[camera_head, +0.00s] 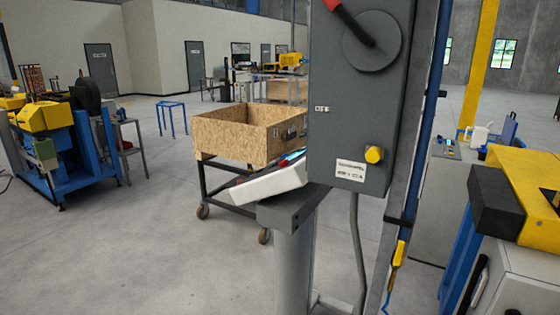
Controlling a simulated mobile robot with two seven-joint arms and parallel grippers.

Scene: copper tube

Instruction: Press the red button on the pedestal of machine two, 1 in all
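A grey pedestal post (294,265) stands in the middle of the view with a dark grey top plate (290,207). A tilted white box (268,184) sits at its top, seen from the side. Small red and teal parts show on its upper face, but I cannot tell whether one is the red button. A grey electrical box (345,110) on a blue and grey column hides the box's right side. It carries a red-handled rotary switch (372,42) and a yellow knob (374,155). Neither of my grippers is in view.
A wooden crate on a wheeled cart (230,138) stands behind the pedestal. A yellow and blue machine (45,130) is at the left, and a white cabinet with yellow and black parts (520,270) is at the right. The floor at front left (130,250) is clear.

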